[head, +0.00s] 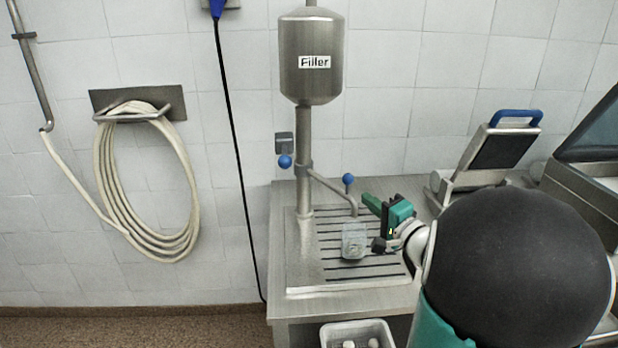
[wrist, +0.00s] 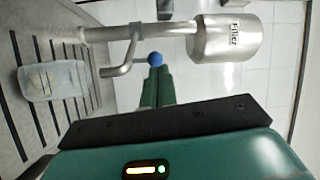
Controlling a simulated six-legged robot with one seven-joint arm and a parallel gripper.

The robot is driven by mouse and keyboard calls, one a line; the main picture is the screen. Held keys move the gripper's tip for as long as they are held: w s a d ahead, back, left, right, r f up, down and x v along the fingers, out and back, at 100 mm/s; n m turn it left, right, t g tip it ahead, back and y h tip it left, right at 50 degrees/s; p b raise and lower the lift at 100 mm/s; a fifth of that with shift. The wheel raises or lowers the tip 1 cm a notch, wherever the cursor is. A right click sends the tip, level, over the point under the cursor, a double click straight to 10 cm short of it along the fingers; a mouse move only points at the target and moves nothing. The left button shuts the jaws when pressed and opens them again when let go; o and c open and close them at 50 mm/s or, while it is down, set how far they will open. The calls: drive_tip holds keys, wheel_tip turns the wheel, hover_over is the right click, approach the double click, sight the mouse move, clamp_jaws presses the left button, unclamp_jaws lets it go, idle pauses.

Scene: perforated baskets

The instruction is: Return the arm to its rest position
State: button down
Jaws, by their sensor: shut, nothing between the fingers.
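My gripper (head: 371,203) is at the end of my arm, over the steel counter and just right of the filler's spout. Its green fingers are together and empty, and they also show in the wrist view (wrist: 156,86). A clear container (head: 354,243) stands on the slatted drain below and left of the gripper, apart from it. It also shows at the left of the wrist view (wrist: 55,80). What is in it is hard to make out. My arm hides part of the counter on the right.
The steel filler (head: 311,75) rises behind the drain, with a bent spout (head: 335,192) and blue knobs close to my gripper. A white basket (head: 327,338) with pale items sits low in front. A machine with a blue handle (head: 516,117) stands right. A hose (head: 150,200) hangs left.

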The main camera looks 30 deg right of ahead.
drive_tip(key=shift+d, duration=0.1)
drive_tip(key=s+a+n+g+y, duration=0.3)
drive_tip(key=a+n+g+y, duration=0.15)
drive_tip(key=a, duration=0.75)
drive_tip(key=s+a+n+g+y, duration=0.25)
drive_tip(key=a+n+g, duration=0.2)
drive_tip(key=a, duration=0.75)
drive_tip(key=s+a+f+n+g+h, duration=0.1)
drive_tip(key=s+n+g+h, duration=0.1)
drive_tip(key=s, duration=0.4)
drive_tip(key=s+a+f+n+g+h, duration=0.2)
drive_tip(key=s+n+h, duration=0.2)
drive_tip(key=s+h, duration=0.2)
drive_tip(key=shift+s+h, duration=0.3)
drive_tip(key=shift+s, duration=0.05)
